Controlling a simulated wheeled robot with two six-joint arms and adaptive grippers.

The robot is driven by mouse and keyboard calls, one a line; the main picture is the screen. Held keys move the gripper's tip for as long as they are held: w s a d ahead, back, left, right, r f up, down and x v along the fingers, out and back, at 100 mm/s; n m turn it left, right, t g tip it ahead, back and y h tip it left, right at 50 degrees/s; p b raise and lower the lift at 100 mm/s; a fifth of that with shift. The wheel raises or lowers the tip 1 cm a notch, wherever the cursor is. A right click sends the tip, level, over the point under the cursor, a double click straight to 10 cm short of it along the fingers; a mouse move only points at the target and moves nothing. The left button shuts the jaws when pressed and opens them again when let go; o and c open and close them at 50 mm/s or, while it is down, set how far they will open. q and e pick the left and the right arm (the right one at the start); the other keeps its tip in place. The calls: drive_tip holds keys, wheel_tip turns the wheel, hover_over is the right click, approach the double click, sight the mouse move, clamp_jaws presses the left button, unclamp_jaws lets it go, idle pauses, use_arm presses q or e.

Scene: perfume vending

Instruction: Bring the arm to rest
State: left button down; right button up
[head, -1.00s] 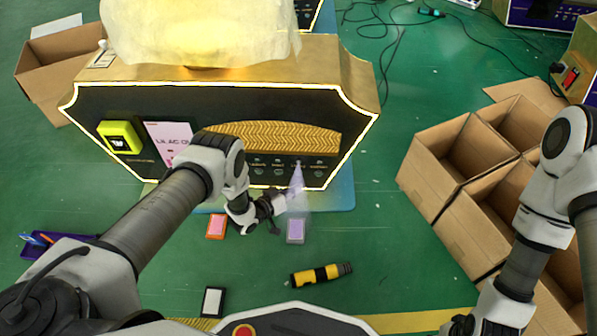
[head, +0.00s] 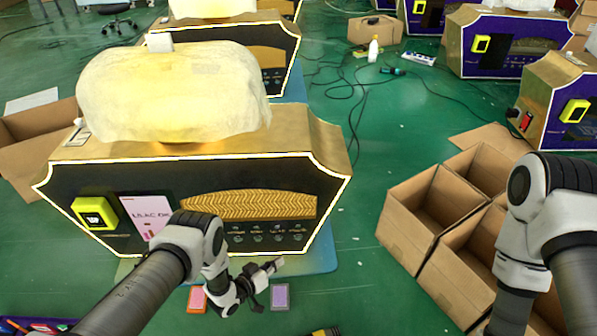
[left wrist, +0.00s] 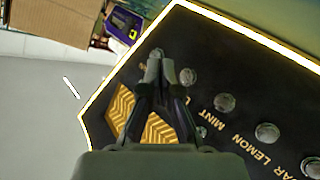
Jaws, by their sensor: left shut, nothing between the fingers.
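My left gripper (head: 277,264) is shut and empty in the head view, in front of the lower right part of the black-fronted perfume machine (head: 110,180). Its arm reaches in from the bottom left. In the left wrist view the closed fingertips (left wrist: 166,68) point at the machine's front (left wrist: 225,60), beside a row of round silver knobs (left wrist: 225,103). I cannot tell whether they touch it. My right arm (head: 525,235) stands at the right edge of the head view, and its gripper is out of view.
Open cardboard boxes (head: 410,215) stand beside my right arm. Green floor (head: 350,285) is clear between machine and boxes. Cables lie farther back.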

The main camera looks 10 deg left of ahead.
use_arm(q)
wheel_tip(320, 180, up, 13)
drive_tip(key=w+a+n+y+p, duration=0.1)
drive_tip(key=w+y+p, duration=0.1)
drive_tip(key=p, duration=0.1)
drive_tip(key=s+a+r+g+y+p, duration=0.15)
drive_tip(key=s+g, duration=0.25)
drive_tip(key=s, duration=0.7)
drive_tip(key=s+a+g+y, duration=0.2)
drive_tip(key=s+a+g, duration=0.15)
drive_tip(key=s, duration=0.85)
drive_tip(key=s+a+r+g+y, duration=0.1)
drive_tip(key=s+g, duration=0.4)
drive_tip(key=s, duration=0.6)
wheel_tip(320, 180, up, 38)
drive_tip(key=s+p, duration=0.1)
drive_tip(key=p, duration=3.7)
drive_tip(key=shift+a+p, duration=0.15)
drive_tip(key=shift+p, duration=0.15)
